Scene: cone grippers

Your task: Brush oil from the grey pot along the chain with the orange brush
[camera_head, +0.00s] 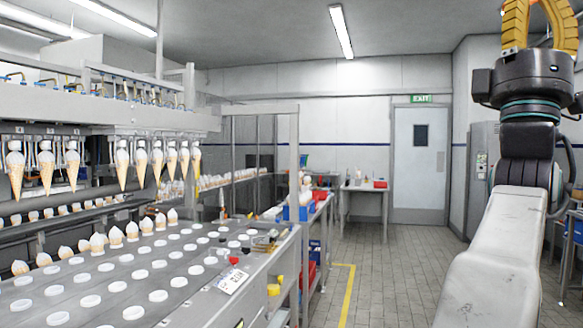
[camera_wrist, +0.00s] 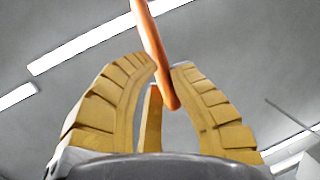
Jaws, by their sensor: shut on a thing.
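My gripper (camera_wrist: 163,78) has ridged yellow fingers and is shut on the orange brush (camera_wrist: 152,42). The brush's smooth orange handle passes between the fingertips and runs out of the top of the wrist view, so its bristle end is hidden. In the head view my gripper (camera_head: 541,16) is raised at the top right, pointing up, with its fingertips cut off by the frame edge. I cannot make out the grey pot or the chain in either view.
A cone machine (camera_head: 90,115) with rows of hanging cones stands at the left. Its metal deck (camera_head: 110,262) holds many white discs. A side table (camera_head: 360,190) stands by the door (camera_head: 419,152). The tiled floor (camera_head: 385,275) between deck and arm is clear.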

